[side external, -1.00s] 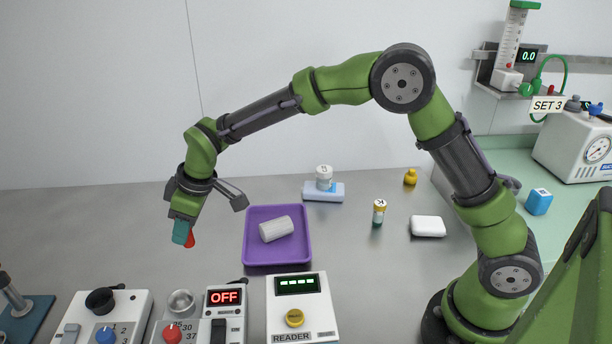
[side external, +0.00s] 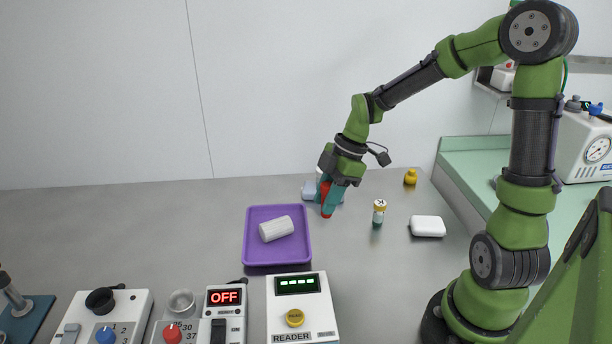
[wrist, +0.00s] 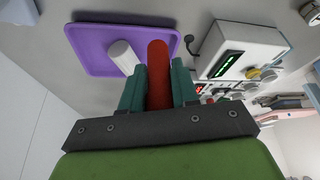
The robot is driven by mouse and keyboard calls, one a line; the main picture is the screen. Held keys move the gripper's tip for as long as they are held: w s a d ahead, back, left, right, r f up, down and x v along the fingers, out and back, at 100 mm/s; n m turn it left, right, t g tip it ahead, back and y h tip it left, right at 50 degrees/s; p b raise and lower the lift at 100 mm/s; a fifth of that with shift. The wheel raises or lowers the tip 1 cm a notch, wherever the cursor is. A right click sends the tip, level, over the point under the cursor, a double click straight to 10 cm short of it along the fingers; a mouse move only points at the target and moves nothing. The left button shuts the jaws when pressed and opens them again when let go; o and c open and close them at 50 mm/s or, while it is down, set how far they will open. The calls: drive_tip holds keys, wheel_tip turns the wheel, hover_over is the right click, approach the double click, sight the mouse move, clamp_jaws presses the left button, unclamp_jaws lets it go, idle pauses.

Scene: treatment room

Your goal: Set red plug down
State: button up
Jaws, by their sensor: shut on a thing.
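The red plug (side external: 326,208) is between the teal fingers of my gripper (side external: 333,198) in the side view. My gripper is shut on it. The plug points down and its lower end is close to the grey table; I cannot tell whether it touches. In the wrist view the red plug (wrist: 158,75) shows as a rounded red rod between the two teal fingers of my gripper (wrist: 158,85).
A purple tray (side external: 247,240) holding a white roll (side external: 276,229) lies to the left. The reader (side external: 300,315) is in front.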

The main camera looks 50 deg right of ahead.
drive_tip(key=s+a+f+n+g, duration=0.2)
drive_tip(key=s+a+n+g, duration=0.1)
drive_tip(key=s+n, duration=0.45)
drive_tip(key=shift+n, duration=0.35)
drive_tip(key=shift+w+f, duration=0.15)
drive_tip(key=shift+f, duration=1.8)
drive_tip(key=shift+w+f, duration=0.1)
drive_tip(key=shift+f, duration=1.85)
drive_tip(key=shift+f, duration=0.15)
drive_tip(key=o, duration=1)
